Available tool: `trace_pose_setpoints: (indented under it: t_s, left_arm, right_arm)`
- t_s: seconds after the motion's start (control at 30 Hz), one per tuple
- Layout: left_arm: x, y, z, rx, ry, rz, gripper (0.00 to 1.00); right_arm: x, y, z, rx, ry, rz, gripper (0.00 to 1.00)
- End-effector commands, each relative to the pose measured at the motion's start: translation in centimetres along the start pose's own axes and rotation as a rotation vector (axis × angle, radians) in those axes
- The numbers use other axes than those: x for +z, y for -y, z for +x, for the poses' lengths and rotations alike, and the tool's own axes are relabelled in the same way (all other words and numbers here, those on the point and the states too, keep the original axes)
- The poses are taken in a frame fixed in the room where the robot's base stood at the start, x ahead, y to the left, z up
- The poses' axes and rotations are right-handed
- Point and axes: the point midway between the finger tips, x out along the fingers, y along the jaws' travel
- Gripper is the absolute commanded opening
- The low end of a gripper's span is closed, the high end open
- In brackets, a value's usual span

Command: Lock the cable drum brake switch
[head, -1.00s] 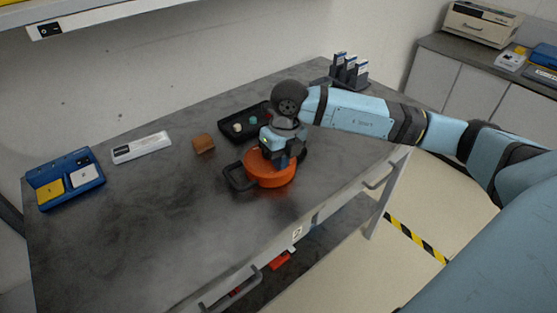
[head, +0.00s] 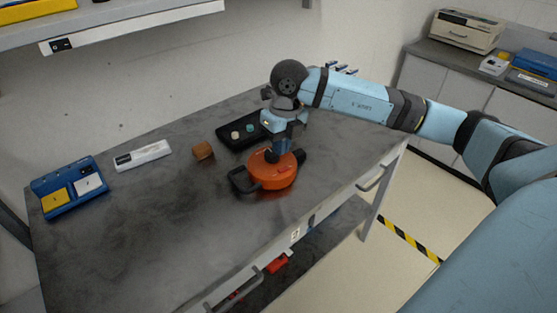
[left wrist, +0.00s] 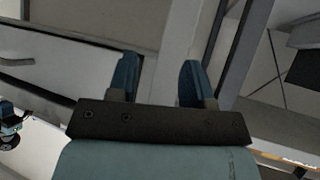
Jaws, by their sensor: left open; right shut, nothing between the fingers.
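The orange cable drum (head: 276,176) lies flat on the grey cart top, with a black handle (head: 243,181) at its left and a dark knob at its right. A small red-orange piece, which may be the brake switch (head: 286,168), shows on its top face. My right gripper (head: 278,156) points down at the far edge of the drum's top, shut and empty. I cannot tell whether its tips touch the drum. My left gripper (left wrist: 156,82) shows only in the left wrist view, open and empty, away from the drum.
Behind the drum are a black tray (head: 238,135) with small round pieces and a brown block (head: 203,150). A white strip-shaped box (head: 142,155) and a blue case (head: 70,187) stand at the left. The cart's front left top is clear.

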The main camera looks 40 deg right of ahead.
Motion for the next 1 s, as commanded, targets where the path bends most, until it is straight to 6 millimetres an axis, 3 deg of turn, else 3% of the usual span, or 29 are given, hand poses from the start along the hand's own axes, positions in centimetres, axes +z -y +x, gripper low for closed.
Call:
trace_pose_setpoints:
  t_s: [0.2, 0.4, 1.0]
  left_arm:
    - [0.1, 0.1, 0.0, 0.000, 0.001, 0.001, 0.46]
    - [-0.3, -0.3, 0.1, 0.005, -0.006, 0.000, 0.46]
    - [-0.4, 0.2, -0.2, 0.002, -0.005, 0.011, 0.46]
  right_arm:
    - [0.1, -0.3, -4.9, 0.001, 0.005, 0.000, 0.00]
    - [0.1, -0.5, -7.2, 0.001, 0.002, -0.001, 0.00]
    - [0.0, -0.7, -7.8, 0.002, 0.002, 0.007, 0.00]
